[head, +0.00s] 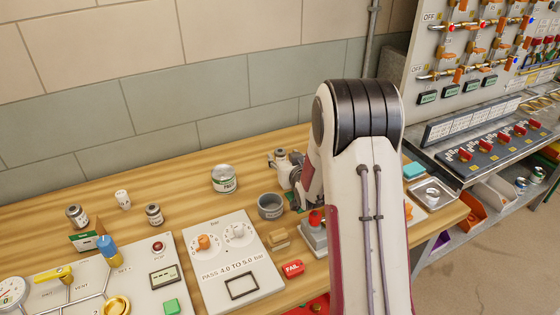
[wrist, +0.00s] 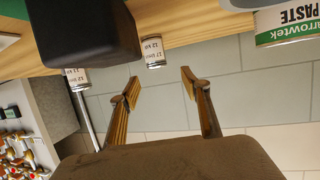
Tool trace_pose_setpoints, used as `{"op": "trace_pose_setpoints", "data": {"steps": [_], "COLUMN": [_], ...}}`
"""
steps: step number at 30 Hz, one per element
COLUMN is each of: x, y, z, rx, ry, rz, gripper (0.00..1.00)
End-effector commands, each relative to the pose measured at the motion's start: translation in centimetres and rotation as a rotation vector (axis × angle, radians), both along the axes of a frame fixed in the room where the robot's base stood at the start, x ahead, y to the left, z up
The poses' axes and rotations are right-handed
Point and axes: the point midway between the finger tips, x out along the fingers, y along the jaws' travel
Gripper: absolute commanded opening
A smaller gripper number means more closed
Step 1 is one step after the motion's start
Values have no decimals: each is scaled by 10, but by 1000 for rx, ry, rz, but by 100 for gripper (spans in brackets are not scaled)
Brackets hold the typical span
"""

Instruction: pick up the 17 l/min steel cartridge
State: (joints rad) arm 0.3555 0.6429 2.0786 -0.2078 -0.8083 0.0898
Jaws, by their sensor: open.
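My gripper is open and empty in the wrist view (wrist: 160,88). In the head view my arm hides its fingers. In the wrist view a small pale-labelled cartridge (wrist: 153,50) lies beyond the gap between the fingertips, apart from them. Another labelled cartridge (wrist: 76,79) is farther left, partly behind a black block. Its label seems to begin with 17; the nearer one seems to read 12, but both are small. In the head view two steel cartridges (head: 77,216) (head: 154,214) and a white one (head: 123,199) stand at the left; their labels are unreadable.
A paste can (head: 223,179) stands near the back and shows in the wrist view (wrist: 288,22). A grey cup (head: 270,206) is beside my arm. The black block (wrist: 90,32) fills the wrist view's upper left.

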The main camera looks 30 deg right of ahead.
Motion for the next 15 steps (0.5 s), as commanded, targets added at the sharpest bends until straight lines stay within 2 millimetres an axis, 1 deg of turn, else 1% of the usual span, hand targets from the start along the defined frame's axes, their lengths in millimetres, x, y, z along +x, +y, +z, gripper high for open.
{"op": "trace_pose_setpoints", "data": {"steps": [5, 15], "x": [3, 22], "y": [-1, -5], "z": [-2, -9], "rx": [0, 0], "ry": [1, 2], "rz": [0, 0], "gripper": [47, 47]}}
